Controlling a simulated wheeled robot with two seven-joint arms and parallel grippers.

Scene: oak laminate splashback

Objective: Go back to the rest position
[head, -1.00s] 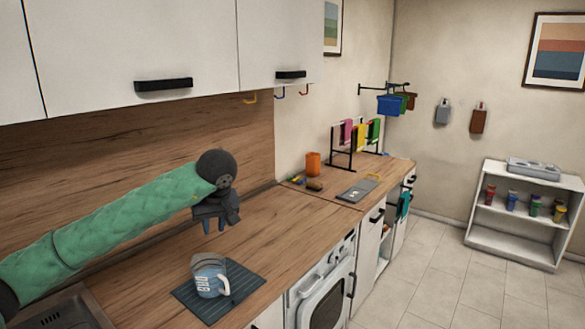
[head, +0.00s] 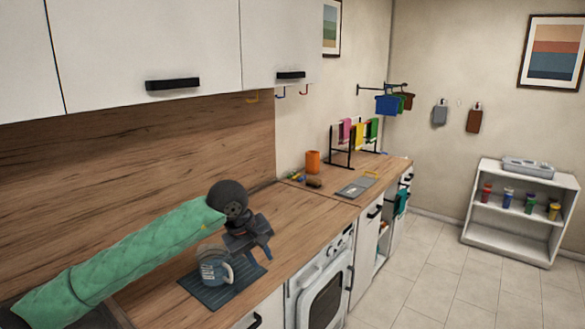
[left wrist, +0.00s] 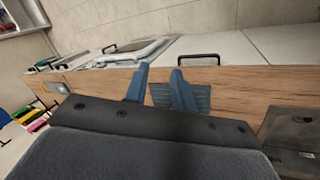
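My left arm comes in from the left in the head view, in a green padded sleeve. Its gripper (head: 258,252) is above the worktop, at the far right side of the dark ribbed mat (head: 221,294). In the left wrist view the two blue fingers (left wrist: 159,72) stand apart with nothing between them, so it is open and empty. A blue-grey mug (head: 213,269) with a white pattern and a handle stands upright on the mat, apart from the gripper. The mat also shows behind the fingers in the left wrist view (left wrist: 202,97). My right gripper is not in view.
White wall cabinets (head: 150,45) hang above the left arm. The worktop (head: 305,220) is clear between the mat and a grey board (head: 356,188). An orange cup (head: 312,161) and a towel rack (head: 352,148) stand farther back. A white shelf (head: 507,250) is at right.

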